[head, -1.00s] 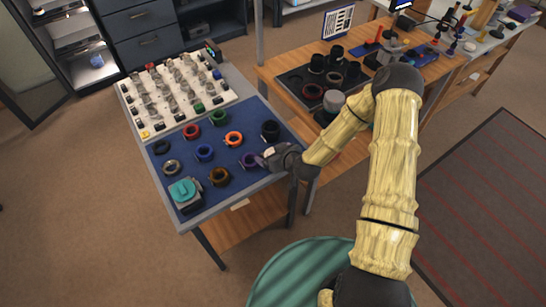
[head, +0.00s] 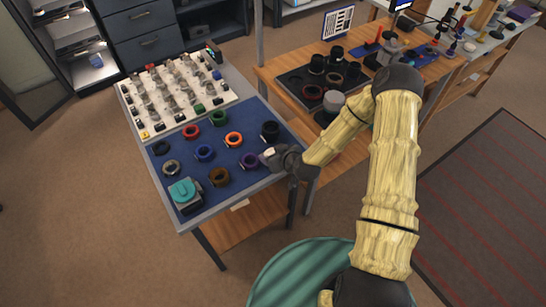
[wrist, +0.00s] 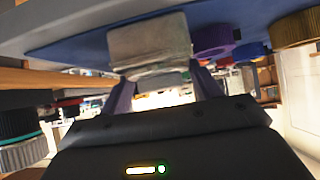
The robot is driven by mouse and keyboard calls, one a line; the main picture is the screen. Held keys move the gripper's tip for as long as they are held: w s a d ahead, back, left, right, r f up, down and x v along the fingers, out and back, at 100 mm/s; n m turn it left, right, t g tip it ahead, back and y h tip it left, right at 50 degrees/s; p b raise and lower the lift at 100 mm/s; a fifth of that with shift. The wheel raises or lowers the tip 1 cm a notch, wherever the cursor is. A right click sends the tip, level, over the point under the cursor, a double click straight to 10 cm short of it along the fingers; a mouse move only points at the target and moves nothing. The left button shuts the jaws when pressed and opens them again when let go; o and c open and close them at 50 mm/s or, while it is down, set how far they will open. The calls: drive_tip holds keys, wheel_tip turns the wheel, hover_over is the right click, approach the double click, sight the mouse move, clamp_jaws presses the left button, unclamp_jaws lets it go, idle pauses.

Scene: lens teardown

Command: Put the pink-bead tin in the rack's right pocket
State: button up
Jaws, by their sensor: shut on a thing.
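My gripper (head: 270,156) is at the right edge of the blue mat, just right of a purple ring. In the wrist view its two fingers (wrist: 164,84) are shut on a pale grey, blocky tin (wrist: 150,45). In the head view only a small whitish bit of the tin (head: 267,152) shows at the fingertips. No pink beads show on it, so I cannot tell its contents. I cannot make out the rack or its right pocket for sure in either view.
The blue mat (head: 183,152) carries several coloured rings, including the purple ring (head: 250,160), and a turquoise-topped box (head: 185,191). A white board (head: 133,97) with several small metal parts lies behind. A wooden bench (head: 272,68) with a dark tray stands to the right.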

drive_tip(key=shift+r, duration=0.1)
wheel_tip(320, 180, up, 10)
drive_tip(key=shift+f+b, duration=0.1)
drive_tip(key=shift+b, duration=0.5)
idle(0.5)
